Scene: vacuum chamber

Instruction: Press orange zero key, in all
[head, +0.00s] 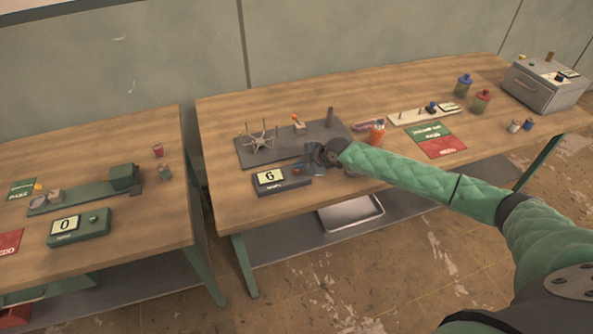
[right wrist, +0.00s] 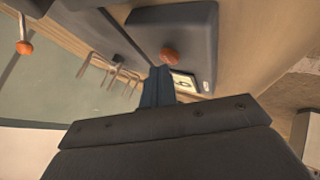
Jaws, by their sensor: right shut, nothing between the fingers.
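A dark grey box (head: 283,188) with a white display reading 6 (head: 269,177) sits near the front edge of the middle table. In the right wrist view, a round orange key (right wrist: 169,56) stands out from the box top (right wrist: 175,25), and the display (right wrist: 184,82) is beside it. My right gripper (head: 308,160) is over the right end of the box, shut and empty. In the right wrist view its fingertips (right wrist: 158,72) are close to the orange key; I cannot tell whether they touch it. My left gripper is not in view.
Behind the box lies a dark plate (head: 247,157) with a thin-legged stand (head: 258,140) and an orange-topped post (head: 296,120). An orange cup (head: 377,133) stands right of my gripper. The left table holds a green box (head: 90,228) with a display reading 0.

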